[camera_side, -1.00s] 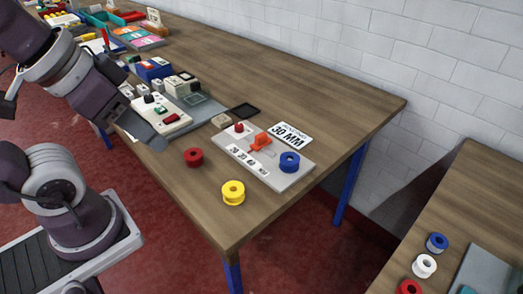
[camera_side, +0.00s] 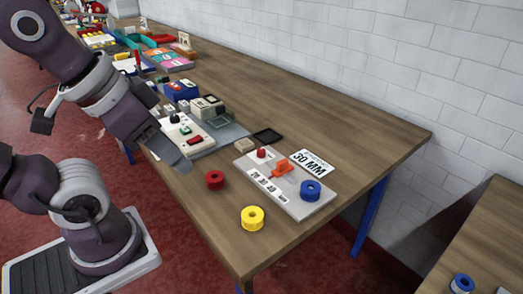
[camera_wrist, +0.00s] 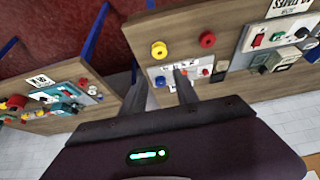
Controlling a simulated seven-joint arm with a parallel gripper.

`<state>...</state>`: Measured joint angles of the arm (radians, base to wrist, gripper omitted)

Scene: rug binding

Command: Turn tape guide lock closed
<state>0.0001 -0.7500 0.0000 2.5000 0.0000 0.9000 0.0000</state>
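The tape guide is a pale grey plate (camera_side: 300,208) marked with width numbers, near the table's right end. It bears a red knob (camera_side: 262,154), an orange piece (camera_side: 283,168) and a blue tape roll (camera_side: 310,191). Which part is the lock, and whether it is closed, I cannot tell. In the side view, my gripper (camera_side: 183,165) is above the table's front edge, left of the plate and apart from it. In the wrist view, the fingers of my gripper (camera_wrist: 161,90) are spread with nothing gripped. There the plate (camera_wrist: 202,58) is beyond the fingertips, partly hidden by the right one.
A red roll (camera_side: 215,180) and a yellow roll (camera_side: 252,218) lie in front of the plate. A "30 MM" card (camera_side: 311,163) lies behind it. A control box (camera_side: 184,133) stands left, close to my gripper. The table behind the card is clear.

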